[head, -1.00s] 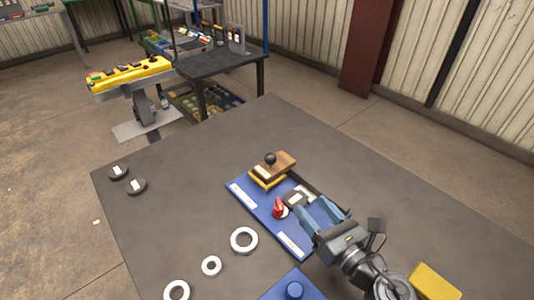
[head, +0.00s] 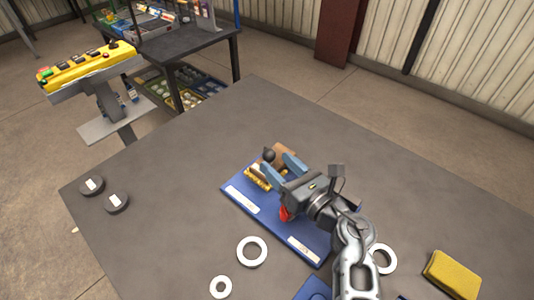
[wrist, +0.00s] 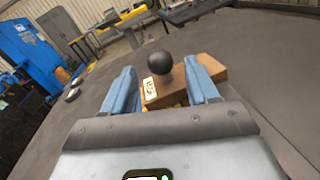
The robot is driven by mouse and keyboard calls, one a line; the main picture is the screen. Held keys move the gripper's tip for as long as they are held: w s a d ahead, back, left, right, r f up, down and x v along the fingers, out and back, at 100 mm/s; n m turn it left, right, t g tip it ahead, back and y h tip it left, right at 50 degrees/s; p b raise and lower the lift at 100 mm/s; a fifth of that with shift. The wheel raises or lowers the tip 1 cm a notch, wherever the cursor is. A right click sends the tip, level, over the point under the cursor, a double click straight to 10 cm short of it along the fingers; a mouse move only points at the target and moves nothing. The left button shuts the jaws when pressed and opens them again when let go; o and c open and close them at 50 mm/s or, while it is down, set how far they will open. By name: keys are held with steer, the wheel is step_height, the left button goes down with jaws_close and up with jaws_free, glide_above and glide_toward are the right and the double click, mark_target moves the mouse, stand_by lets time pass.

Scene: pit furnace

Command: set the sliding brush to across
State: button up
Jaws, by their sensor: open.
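The sliding brush is a brown wooden block (head: 285,150) with a black ball knob (head: 268,154) on top and yellow along its lower edge. It sits at the far end of a blue board (head: 270,222) on the dark table. In the wrist view, the block (wrist: 208,76) carries a white label, and the knob (wrist: 158,63) stands between my blue fingers. My gripper (head: 281,165) is open at the near side of the brush. I cannot tell whether a finger touches it. My gripper and wrist hide part of the board.
A red part (head: 285,214) shows on the board beside my wrist. White rings (head: 252,251) lie in front, black discs (head: 117,203) at the left, and a yellow block (head: 452,273) at the right. The table's far part is clear.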

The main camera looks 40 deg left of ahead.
mark_target(274, 160)
steer(key=shift+b+x, duration=0.5)
steer(key=shift+x, duration=1.75)
jaws_close()
